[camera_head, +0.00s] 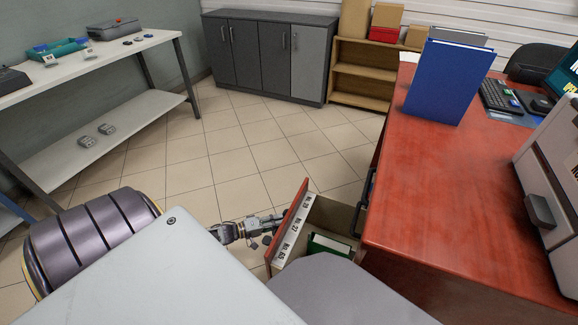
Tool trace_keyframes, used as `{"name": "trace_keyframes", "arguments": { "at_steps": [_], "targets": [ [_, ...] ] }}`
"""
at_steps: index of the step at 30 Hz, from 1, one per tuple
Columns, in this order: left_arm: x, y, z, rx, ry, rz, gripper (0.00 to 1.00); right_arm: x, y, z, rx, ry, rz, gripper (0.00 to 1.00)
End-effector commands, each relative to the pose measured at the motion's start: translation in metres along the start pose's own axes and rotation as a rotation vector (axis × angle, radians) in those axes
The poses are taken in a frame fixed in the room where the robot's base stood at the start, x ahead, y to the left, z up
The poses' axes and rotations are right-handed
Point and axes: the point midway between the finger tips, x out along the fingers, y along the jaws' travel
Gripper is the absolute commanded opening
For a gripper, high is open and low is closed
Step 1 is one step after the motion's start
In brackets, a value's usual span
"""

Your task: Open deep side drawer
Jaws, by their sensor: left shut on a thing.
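The deep side drawer (301,200) stands pulled out from the side of the red-brown desk (430,185). Its wooden front faces left, and a white strip with dark printed labels (294,232) runs along the inner face. A green folder or binder (330,244) lies inside. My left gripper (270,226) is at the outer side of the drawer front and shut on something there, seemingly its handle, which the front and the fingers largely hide. The lower part of the drawer is hidden behind my own body parts. My right gripper is not in view.
A black handle (364,198) sticks out from the desk side. A white workbench (95,62) is at left, grey cabinets (268,55) behind. The tiled floor between is clear.

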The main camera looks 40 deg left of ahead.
Motion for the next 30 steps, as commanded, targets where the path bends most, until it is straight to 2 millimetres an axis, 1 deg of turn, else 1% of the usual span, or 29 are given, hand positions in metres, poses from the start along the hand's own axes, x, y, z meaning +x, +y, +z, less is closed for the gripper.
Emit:
{"name": "trace_keyframes", "arguments": {
  "at_steps": [3,6,9,15,25,26,30],
  "targets": [
    [-0.013,-0.005,-0.013,0.002,-0.001,-0.003,0.00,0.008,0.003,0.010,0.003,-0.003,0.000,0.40],
    [-0.021,-0.007,-0.020,0.001,-0.001,-0.003,0.00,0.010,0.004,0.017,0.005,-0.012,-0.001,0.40],
    [-0.026,-0.009,-0.026,0.000,-0.001,-0.003,0.00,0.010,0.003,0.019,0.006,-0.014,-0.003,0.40],
    [-0.032,-0.010,-0.030,-0.001,-0.001,-0.001,0.00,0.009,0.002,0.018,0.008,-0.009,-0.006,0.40],
    [-0.032,-0.010,-0.030,-0.001,-0.001,-0.001,0.00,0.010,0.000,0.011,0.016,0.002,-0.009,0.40],
    [-0.032,-0.010,-0.030,-0.001,-0.001,-0.001,0.16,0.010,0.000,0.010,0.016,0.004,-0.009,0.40],
    [-0.032,-0.010,-0.031,-0.001,-0.001,-0.001,0.34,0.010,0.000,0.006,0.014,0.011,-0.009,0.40]
  ]
}}
